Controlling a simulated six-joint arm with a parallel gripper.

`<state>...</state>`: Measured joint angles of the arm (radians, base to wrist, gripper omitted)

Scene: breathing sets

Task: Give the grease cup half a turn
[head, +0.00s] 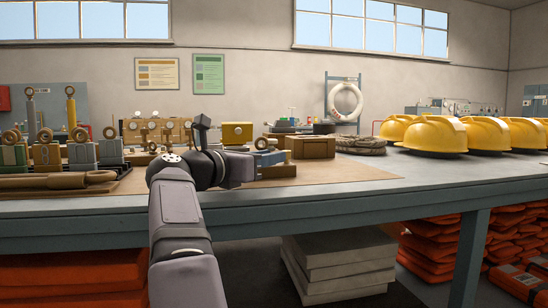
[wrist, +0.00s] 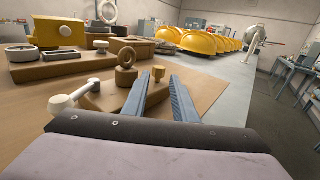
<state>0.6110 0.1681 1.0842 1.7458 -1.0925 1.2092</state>
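In the wrist view, a small brass knob (wrist: 158,73), which looks like the grease cup, stands on a wooden block (wrist: 108,97) on the bench. My gripper (wrist: 161,77) is open, and its two blue fingers point toward the knob. The knob shows between the fingertips, and I see no contact. The same block bears a brown ring on a post (wrist: 126,57) and a pale lever with a round end (wrist: 62,103), both left of the fingers. In the head view, my gripper (head: 271,157) is low over the bench mat, and the grease cup cannot be made out there.
A yellow box (wrist: 58,32) on a wooden base stands at the left of the wrist view. Yellow helmets (head: 432,135) line the right of the bench, beside a coiled rope (head: 360,145). A brown box (head: 310,147) stands behind my gripper. The mat's right part is clear.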

